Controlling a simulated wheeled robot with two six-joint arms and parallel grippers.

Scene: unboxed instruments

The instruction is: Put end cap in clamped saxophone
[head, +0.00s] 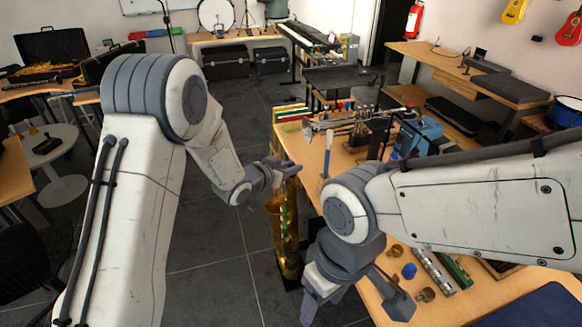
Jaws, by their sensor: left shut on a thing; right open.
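The gold saxophone (274,222) stands upright beside the table's left edge; the clamp on it cannot be made out. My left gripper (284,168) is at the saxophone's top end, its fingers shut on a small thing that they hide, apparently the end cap. I cannot tell whether that thing touches the saxophone or sits in it. My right gripper (352,301) is open and empty, low in front of the table's near left edge, to the right of the saxophone's lower part.
The wooden table (340,170) holds a blue-handled tool (327,154), a blue machine (420,134) and a horizontal instrument on a stand. Near my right forearm lie a small blue cap (409,271), brass rings (425,295) and a silver tube (434,272). Floor left of the saxophone is clear.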

